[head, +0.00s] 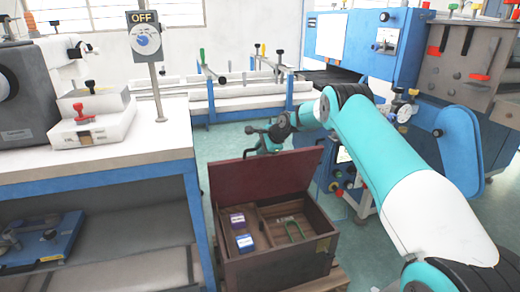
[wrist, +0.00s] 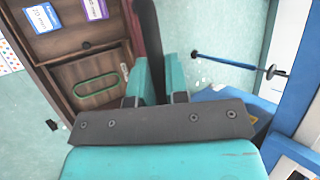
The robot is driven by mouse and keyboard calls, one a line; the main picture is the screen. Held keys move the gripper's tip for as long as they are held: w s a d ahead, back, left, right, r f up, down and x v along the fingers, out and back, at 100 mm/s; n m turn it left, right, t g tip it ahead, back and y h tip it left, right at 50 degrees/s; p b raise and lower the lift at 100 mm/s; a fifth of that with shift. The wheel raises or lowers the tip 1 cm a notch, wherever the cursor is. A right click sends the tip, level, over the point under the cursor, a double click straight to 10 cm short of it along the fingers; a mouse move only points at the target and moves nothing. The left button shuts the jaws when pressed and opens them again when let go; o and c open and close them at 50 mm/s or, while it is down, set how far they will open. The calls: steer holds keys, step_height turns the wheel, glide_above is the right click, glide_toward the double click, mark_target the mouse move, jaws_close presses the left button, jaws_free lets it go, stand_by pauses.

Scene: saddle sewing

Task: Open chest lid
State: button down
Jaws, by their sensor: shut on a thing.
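The wooden chest (head: 285,262) stands low on the floor in the middle of the head view. Its dark red lid (head: 262,178) is raised and stands steeply up at the back. The lid also shows nearly edge-on in the wrist view (wrist: 149,35). My gripper (head: 262,143) is at the lid's top edge, its fingertips partly hidden behind the lid in the head view. The chest's inside is in plain view.
Inside the chest lie a purple-labelled box (head: 237,221), a blue-labelled box (head: 245,243) and a green loop (head: 294,231). A white-topped workbench (head: 150,150) stands close on the left. A blue machine (head: 365,45) stands behind my arm at right.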

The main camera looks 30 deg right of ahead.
steer(key=c, duration=1.1)
jaws_free()
steer(key=shift+c, duration=0.2)
steer(key=p+v, duration=0.1)
steer(key=v, duration=1.6)
steer(key=shift+s, duration=0.2)
steer(key=shift+r, duration=0.1)
